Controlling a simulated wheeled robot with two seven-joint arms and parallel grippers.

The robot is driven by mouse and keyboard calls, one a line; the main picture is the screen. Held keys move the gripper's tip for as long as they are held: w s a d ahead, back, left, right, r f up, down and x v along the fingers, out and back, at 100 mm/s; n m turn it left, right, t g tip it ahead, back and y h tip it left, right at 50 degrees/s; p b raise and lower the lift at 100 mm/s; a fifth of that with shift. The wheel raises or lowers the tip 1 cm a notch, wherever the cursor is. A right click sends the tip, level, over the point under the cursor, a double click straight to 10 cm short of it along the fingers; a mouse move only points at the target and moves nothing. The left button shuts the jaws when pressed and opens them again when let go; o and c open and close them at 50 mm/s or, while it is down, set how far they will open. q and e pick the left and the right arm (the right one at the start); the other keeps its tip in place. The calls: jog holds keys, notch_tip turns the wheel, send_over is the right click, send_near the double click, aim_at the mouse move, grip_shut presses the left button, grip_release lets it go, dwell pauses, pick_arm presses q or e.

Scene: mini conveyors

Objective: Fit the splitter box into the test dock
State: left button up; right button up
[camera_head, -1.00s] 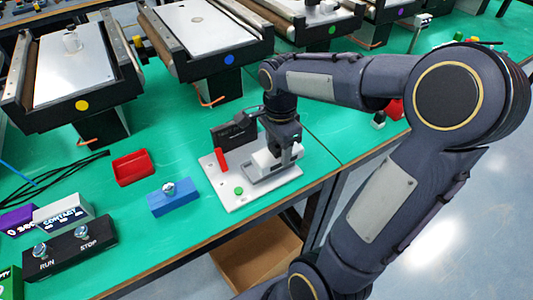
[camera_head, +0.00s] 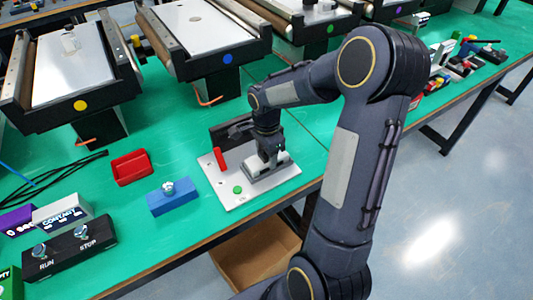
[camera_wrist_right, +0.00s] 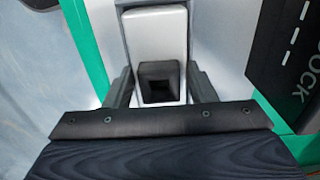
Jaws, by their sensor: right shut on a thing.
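The test dock (camera_head: 215,176) is a pale plate with a red upright piece, a green button, a black upright panel and a grey cradle (camera_head: 262,178). My right gripper (camera_head: 268,158) points down over the cradle. It is shut on the splitter box (camera_wrist_right: 155,35), a white box with a black square socket, between the two fingers (camera_wrist_right: 161,90) in the wrist view. In the head view, the gripper hides most of the box, which is at the cradle; I cannot tell whether it is fully seated. My left gripper is not in view.
A blue block (camera_head: 172,200) with a silver knob, a red tray (camera_head: 131,167) and the RUN/STOP box (camera_head: 68,254) stand left of the dock. Mini conveyors (camera_head: 205,45) line the back. The table's front edge is close to the dock. An open carton (camera_head: 255,262) sits below.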

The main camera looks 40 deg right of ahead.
jog(key=shift+f, duration=0.1)
jog(key=shift+f, duration=0.15)
jog(key=o, duration=1.1)
jog(key=shift+o, duration=0.2)
notch_tip(320, 180, up, 11)
jog(key=s+a+r+n+t+y, duration=0.2)
jog(key=s+a+n+t, duration=0.3)
jog(key=s+a+n, duration=0.9)
jog(key=shift+s+r+n+t+y+p, duration=0.25)
jog(key=shift+s+n+y, duration=0.65)
jog(key=shift+s+n, duration=1)
